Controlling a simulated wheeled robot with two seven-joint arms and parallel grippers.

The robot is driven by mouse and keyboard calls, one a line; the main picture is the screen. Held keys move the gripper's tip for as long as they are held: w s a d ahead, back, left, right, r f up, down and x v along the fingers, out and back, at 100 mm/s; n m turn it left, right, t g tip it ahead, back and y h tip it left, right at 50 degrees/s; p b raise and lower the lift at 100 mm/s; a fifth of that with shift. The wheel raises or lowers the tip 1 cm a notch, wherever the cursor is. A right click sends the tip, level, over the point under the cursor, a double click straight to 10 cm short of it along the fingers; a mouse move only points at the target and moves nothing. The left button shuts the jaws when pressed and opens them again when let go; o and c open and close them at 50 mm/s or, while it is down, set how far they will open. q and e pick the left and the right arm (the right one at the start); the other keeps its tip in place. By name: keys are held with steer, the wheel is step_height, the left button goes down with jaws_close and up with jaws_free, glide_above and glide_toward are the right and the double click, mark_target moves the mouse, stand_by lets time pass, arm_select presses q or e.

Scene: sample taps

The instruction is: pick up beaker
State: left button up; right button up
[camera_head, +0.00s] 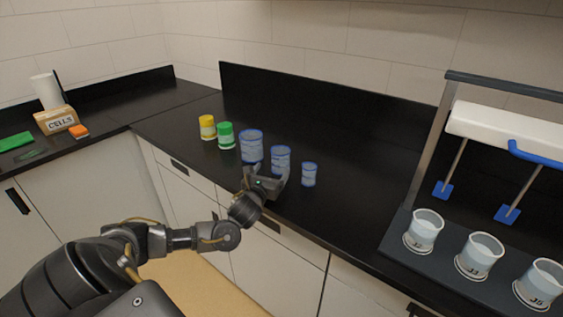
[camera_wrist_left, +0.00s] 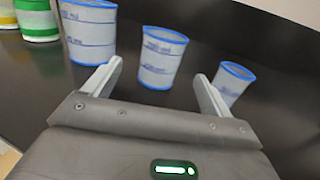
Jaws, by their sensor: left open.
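Three blue-rimmed beakers stand upright in a row on the black counter: a large beaker (camera_head: 251,146), a middle beaker (camera_head: 281,157) and a small beaker (camera_head: 309,175). My left gripper (camera_head: 270,177) is open in front of the middle beaker and covers its lower part in the head view. In the left wrist view, the middle beaker (camera_wrist_left: 161,57) stands just beyond and between the open fingertips (camera_wrist_left: 158,80). The large beaker (camera_wrist_left: 88,32) is left of the fingers, and the small beaker (camera_wrist_left: 233,82) is close behind the right finger. My right gripper is not in view.
At right, a stirrer rack (camera_head: 398,243) holds three labelled beakers (camera_head: 424,231) below blue paddles (camera_head: 508,214). The counter between the small beaker and the rack is clear.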

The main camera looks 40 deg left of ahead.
mark_target(277, 163)
arm_select(q)
steer(key=x, duration=0.4)
steer(key=shift+w, duration=0.3)
steer(key=p+x, duration=0.1)
steer(key=x, duration=0.4)
steer(key=shift+p, duration=0.35)
steer(key=c, duration=1)
steer(key=shift+r, duration=0.15)
steer(key=shift+c, duration=0.2)
